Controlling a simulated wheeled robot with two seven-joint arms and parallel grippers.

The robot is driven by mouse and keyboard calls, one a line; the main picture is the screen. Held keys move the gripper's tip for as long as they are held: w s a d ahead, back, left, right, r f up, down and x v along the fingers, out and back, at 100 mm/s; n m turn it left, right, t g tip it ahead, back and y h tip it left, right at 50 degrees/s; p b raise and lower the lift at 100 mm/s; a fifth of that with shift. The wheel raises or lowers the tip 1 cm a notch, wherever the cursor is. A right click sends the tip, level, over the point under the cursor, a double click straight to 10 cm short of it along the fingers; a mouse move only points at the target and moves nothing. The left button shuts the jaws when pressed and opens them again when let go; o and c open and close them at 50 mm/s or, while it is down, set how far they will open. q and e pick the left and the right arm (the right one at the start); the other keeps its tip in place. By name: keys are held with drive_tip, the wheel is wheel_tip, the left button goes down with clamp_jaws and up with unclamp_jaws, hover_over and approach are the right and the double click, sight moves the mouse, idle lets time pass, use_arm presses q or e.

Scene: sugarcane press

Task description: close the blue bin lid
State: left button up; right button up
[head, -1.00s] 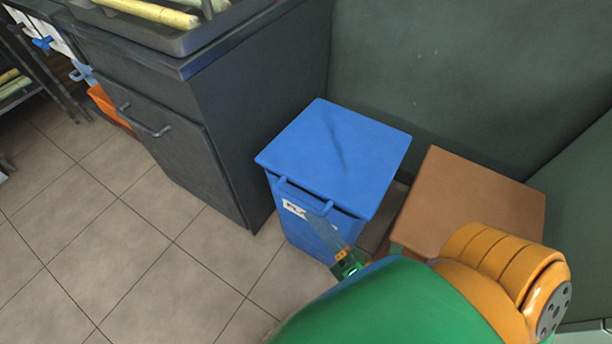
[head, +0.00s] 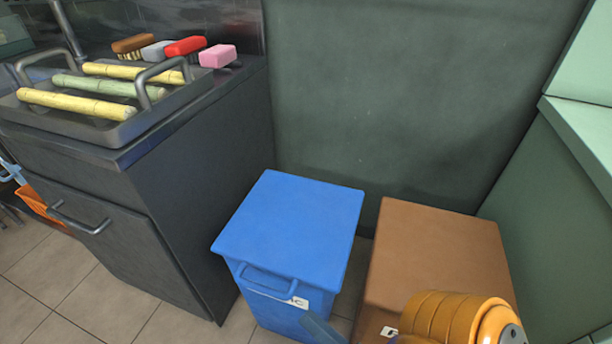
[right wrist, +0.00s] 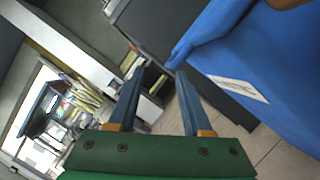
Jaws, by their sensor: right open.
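The blue bin (head: 275,313) stands on the floor between the dark cabinet and a brown bin. Its blue lid (head: 292,220) lies flat over the top, with the bar handle (head: 266,283) at its front edge. A white label shows on the bin's front. My right gripper (right wrist: 157,85) is open and empty in the right wrist view, with its blue fingers apart. The blue bin and its white label (right wrist: 238,88) are close beside it there. In the head view only a blue finger shows at the bottom edge, just before the bin's front. My left gripper is out of view.
The brown bin (head: 440,245) stands close on the right, its lid down, partly behind my orange arm link. The dark cabinet (head: 200,190) on the left carries a tray (head: 110,130) of cane sticks and several brushes. A green wall is behind. Tiled floor is free at front left.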

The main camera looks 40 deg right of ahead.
drive_tip(key=shift+v, duration=1.2)
drive_tip(key=shift+d, duration=0.2)
